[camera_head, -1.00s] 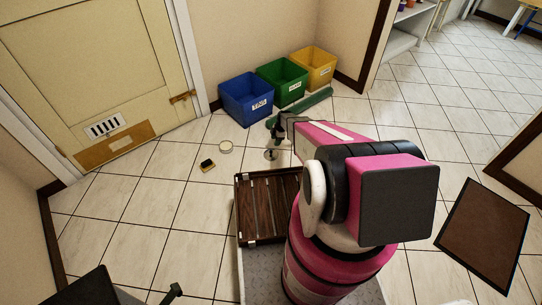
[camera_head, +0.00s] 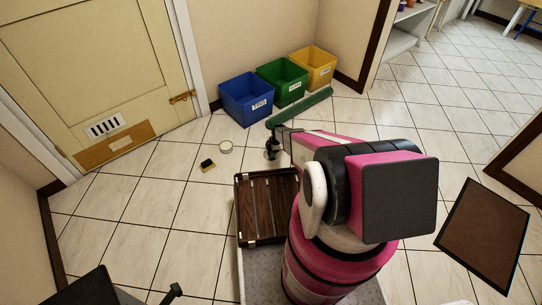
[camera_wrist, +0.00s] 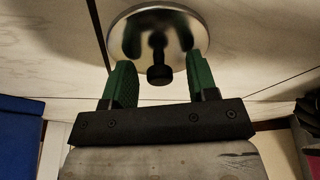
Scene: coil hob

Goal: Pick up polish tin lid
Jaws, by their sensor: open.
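The polish tin lid (camera_wrist: 128,40) is a shiny round metal disc with a black knob (camera_wrist: 160,75). It lies on the tiled floor and fills the top middle of the wrist view. My gripper (camera_wrist: 159,62) is open, with its green-padded fingers on either side of the knob and a gap on each side. In the head view my gripper (camera_head: 272,152) is low over the floor, and little of the lid shows beneath it. I cannot tell how far the fingertips are above the lid.
A round pale tin (camera_head: 225,147) and a small dark-topped block (camera_head: 207,165) lie to the left. Blue (camera_head: 246,104), green (camera_head: 283,86) and yellow (camera_head: 313,70) bins stand along the wall behind. The floor at left is mostly clear.

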